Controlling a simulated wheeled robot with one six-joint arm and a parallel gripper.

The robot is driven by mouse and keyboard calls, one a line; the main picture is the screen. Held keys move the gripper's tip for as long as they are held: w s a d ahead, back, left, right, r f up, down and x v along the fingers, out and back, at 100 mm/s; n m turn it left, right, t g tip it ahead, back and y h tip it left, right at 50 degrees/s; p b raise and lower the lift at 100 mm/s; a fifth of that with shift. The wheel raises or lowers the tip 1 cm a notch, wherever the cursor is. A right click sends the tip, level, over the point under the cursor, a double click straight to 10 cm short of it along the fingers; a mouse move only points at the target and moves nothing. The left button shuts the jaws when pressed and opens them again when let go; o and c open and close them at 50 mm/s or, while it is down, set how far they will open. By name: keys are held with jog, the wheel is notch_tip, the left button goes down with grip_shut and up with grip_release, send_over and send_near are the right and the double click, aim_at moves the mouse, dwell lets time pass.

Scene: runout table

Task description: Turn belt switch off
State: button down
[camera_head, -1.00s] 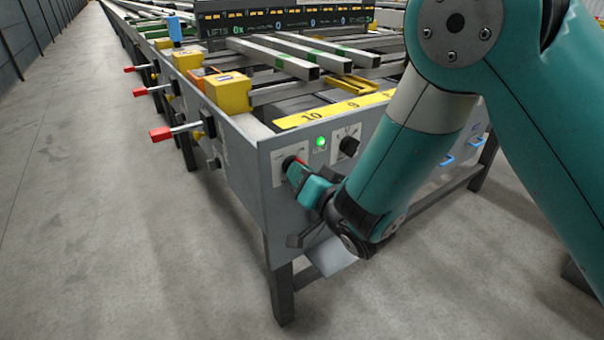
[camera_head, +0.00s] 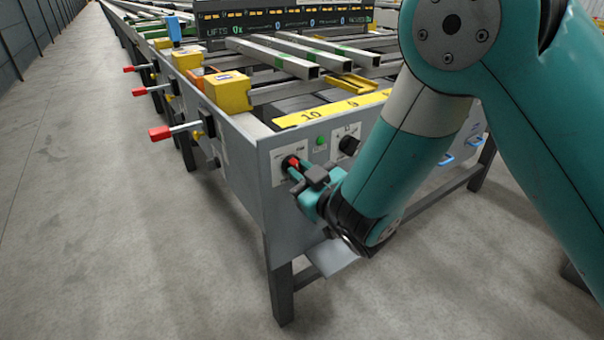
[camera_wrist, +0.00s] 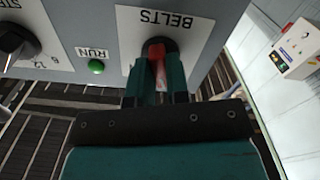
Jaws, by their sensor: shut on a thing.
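The belt switch (camera_head: 292,160) is a black rotary knob with a red grip on a white plate, at the left of the grey end panel. In the wrist view the plate reads BELTS, upside down, and the switch's red grip (camera_wrist: 158,51) shows between my fingers. My gripper (camera_head: 299,174) is shut on this grip, one teal finger on each side. It also shows in the wrist view (camera_wrist: 159,75). The fingers hide part of the knob and its position marks. The green RUN lamp (camera_head: 321,140) looks dull; it also shows in the wrist view (camera_wrist: 96,67).
A black STEP knob (camera_head: 348,146) sits right of the lamp, close to my arm. Red-handled levers (camera_head: 160,133) stick out from the table's left side. Steel bars (camera_head: 275,58) lie on the table top. The floor on the left is clear.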

jog(key=n, duration=0.5)
jog(key=shift+d, duration=0.1)
dwell(0.5)
jog(key=c, duration=1.1)
grip_release()
